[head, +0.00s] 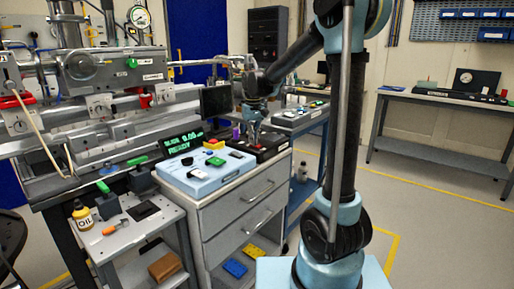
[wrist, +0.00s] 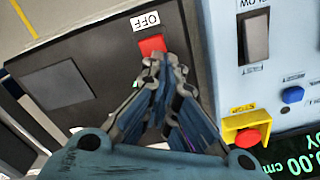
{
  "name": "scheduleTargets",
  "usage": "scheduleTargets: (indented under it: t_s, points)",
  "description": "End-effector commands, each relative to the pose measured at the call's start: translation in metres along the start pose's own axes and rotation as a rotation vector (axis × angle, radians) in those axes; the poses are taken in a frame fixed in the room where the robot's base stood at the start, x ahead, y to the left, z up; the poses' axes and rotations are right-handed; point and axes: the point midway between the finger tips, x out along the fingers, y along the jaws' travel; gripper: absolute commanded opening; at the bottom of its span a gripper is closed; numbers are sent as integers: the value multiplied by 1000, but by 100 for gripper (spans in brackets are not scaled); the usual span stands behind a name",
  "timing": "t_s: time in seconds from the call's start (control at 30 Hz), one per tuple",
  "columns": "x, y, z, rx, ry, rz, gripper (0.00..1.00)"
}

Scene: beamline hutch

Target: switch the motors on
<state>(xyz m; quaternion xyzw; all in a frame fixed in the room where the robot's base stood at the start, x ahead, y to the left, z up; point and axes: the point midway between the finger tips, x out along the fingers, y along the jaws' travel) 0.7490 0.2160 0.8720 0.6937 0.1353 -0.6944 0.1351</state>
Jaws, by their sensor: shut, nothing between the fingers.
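A dark switch box (head: 268,146) stands on the drawer cabinet, right of a light blue control panel (head: 205,175). In the wrist view, the box (wrist: 105,75) carries a red rocker switch (wrist: 151,45) with a white OFF label (wrist: 146,19) beside it. My gripper (wrist: 166,64) is shut and empty, its fingertips at the edge of the red switch opposite the OFF label. The fingers cover part of the switch and whatever is beyond that edge. I cannot tell whether they touch it. In the head view my gripper (head: 254,138) points down over the box.
A green-lettered display (head: 183,143) reads READY behind the panel. Beamline equipment (head: 110,70) stands left; the floor at right is clear.

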Motion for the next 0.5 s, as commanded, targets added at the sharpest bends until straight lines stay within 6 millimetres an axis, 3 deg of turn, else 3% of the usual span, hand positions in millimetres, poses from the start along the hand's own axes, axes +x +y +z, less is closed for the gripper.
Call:
scheduleTargets:
  t_s: [0.17,0.5]
  points:
    - [-1,0,0,0,0,0,0]
    - [-22,0,0,0,0,0,0]
